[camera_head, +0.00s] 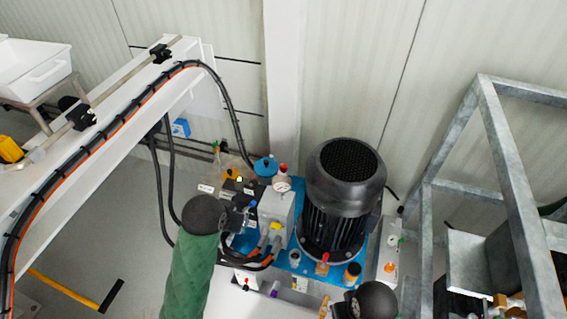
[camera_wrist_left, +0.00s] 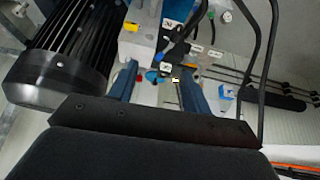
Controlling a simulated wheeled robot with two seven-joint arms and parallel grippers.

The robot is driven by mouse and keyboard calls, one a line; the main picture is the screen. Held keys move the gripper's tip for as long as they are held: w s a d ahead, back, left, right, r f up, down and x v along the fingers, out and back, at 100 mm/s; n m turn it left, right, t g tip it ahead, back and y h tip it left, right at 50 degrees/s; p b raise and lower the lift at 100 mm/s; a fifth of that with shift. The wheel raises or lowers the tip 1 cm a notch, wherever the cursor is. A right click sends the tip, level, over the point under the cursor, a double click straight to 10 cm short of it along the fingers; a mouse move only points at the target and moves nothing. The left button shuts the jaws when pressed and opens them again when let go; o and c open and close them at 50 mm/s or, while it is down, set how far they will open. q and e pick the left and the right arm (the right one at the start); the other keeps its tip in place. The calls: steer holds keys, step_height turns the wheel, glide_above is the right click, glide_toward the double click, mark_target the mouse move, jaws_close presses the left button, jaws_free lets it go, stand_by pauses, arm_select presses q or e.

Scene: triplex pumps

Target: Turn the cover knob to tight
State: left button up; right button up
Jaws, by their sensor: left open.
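The pump unit stands on a blue base (camera_head: 312,290) in the head view. A blue knob (camera_head: 265,165) sits at its back left, beside a red cap (camera_head: 283,169) and a round gauge (camera_head: 282,185). I cannot tell for certain which part is the cover knob. My left gripper (camera_head: 247,213) is over the unit's left side. In the left wrist view my left gripper (camera_wrist_left: 158,90) is open, its blue fingers apart, with the blue knob (camera_wrist_left: 152,77) seen between and beyond them. No contact shows. My right wrist shows at the bottom edge; its fingers are unclear.
A large black motor (camera_head: 345,190) stands right of the gauge; it also fills the left of the wrist view (camera_wrist_left: 62,65). A grey metal frame (camera_head: 510,170) is at the right. A white beam (camera_head: 120,100) with black hoses runs at the left.

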arm_select(q)
steer(key=w+d+r+m+t, duration=0.1)
steer(key=w+d+r, duration=0.3)
steer(key=w+r, duration=0.3)
steer(key=w+d+r+m+t, duration=0.15)
steer(key=w+d+r, duration=0.25)
steer(key=w, duration=0.6)
steer(key=m+g+y, duration=0.1)
steer(key=g+y, duration=0.1)
steer(key=g, duration=0.6)
glide_above(284, 165)
step_height(284, 165, down, 18)
steer(key=shift+a+f, duration=0.15)
steer(key=shift+f, duration=0.05)
steer(key=shift+s+f, duration=0.1)
steer(key=shift+f, duration=0.35)
steer(key=shift+f+n, duration=0.25)
steer(key=shift+f, duration=0.15)
step_height(284, 165, down, 6)
steer(key=shift+r+p, duration=0.25)
steer(key=shift+p, duration=0.3)
steer(key=shift+f, duration=0.45)
arm_select(e)
steer(key=shift+w+f, duration=0.25)
steer(key=shift+f, duration=0.55)
steer(key=shift+w+f, duration=0.3)
steer(key=shift+f, duration=0.55)
steer(key=shift+w+f, duration=0.25)
steer(key=shift+f, duration=0.55)
